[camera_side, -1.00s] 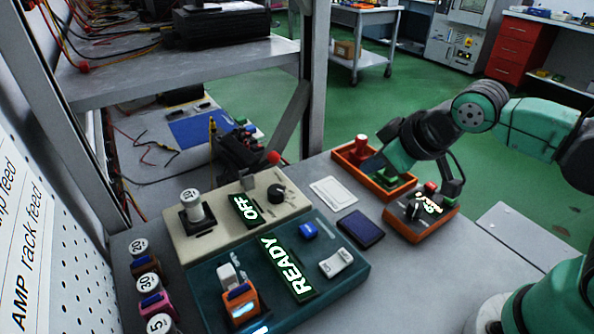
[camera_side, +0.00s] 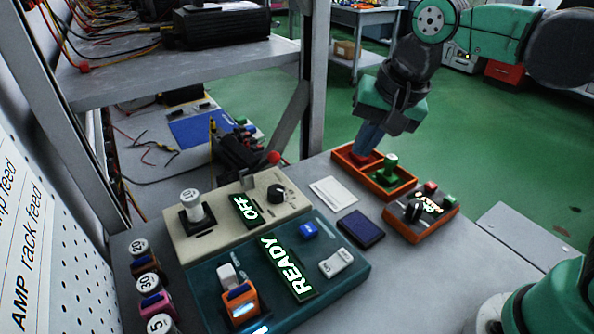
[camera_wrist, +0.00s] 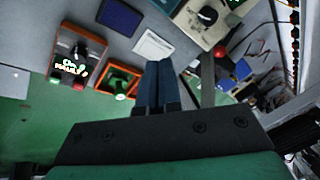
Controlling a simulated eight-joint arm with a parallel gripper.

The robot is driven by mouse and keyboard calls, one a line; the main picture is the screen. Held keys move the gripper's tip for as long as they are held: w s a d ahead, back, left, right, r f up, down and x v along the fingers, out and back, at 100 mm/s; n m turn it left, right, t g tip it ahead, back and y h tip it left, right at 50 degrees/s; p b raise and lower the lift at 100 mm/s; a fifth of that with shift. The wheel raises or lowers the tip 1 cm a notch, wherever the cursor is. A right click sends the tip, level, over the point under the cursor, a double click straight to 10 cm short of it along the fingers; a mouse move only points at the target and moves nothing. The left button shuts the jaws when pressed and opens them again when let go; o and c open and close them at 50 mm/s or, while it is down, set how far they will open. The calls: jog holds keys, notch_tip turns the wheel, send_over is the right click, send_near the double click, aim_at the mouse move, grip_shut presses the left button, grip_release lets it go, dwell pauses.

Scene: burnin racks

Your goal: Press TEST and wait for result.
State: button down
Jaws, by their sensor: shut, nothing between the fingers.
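The teal tester (camera_side: 200,290) stands at the front of the bench with a lit display (camera_side: 287,268) reading READY. A blue button (camera_side: 309,230) and a white rocker-like part (camera_side: 336,263) sit on its top; no TEST label is readable. An orange module (camera_side: 240,303) is seated at its left end. My gripper (camera_side: 364,150) is shut and empty, pointing down at the orange tray (camera_side: 404,190), well behind and right of the tester. Its blue fingers (camera_wrist: 156,84) also show closed together in the wrist view. They hide most of a red-handled stamp there.
A green-handled stamp (camera_side: 390,166) stands in the tray. A beige unit (camera_side: 181,240) with an OFF display and black knob (camera_side: 276,193) adjoins the tester. A dark blue pad (camera_side: 361,229), white card (camera_side: 333,191) and small control box (camera_side: 425,217) lie nearby. Numbered modules (camera_side: 150,285) line the left.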

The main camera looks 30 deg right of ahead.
aim_at(308, 227)
jog(key=w+a+r+m+g, duration=0.2)
jog(key=a+m+g, duration=0.2)
jog(key=a+m, duration=0.3)
jog(key=shift+a+m+h, duration=0.2)
jog(key=shift+m+h, duration=0.1)
jog(key=shift+m, duration=1.2)
notch_tip(308, 227, down, 14)
jog(key=shift+r, duration=0.1)
jog(key=shift+f, duration=1.05)
jog(key=shift+r, duration=0.1)
notch_tip(308, 227, up, 14)
jog(key=shift+r, duration=0.15)
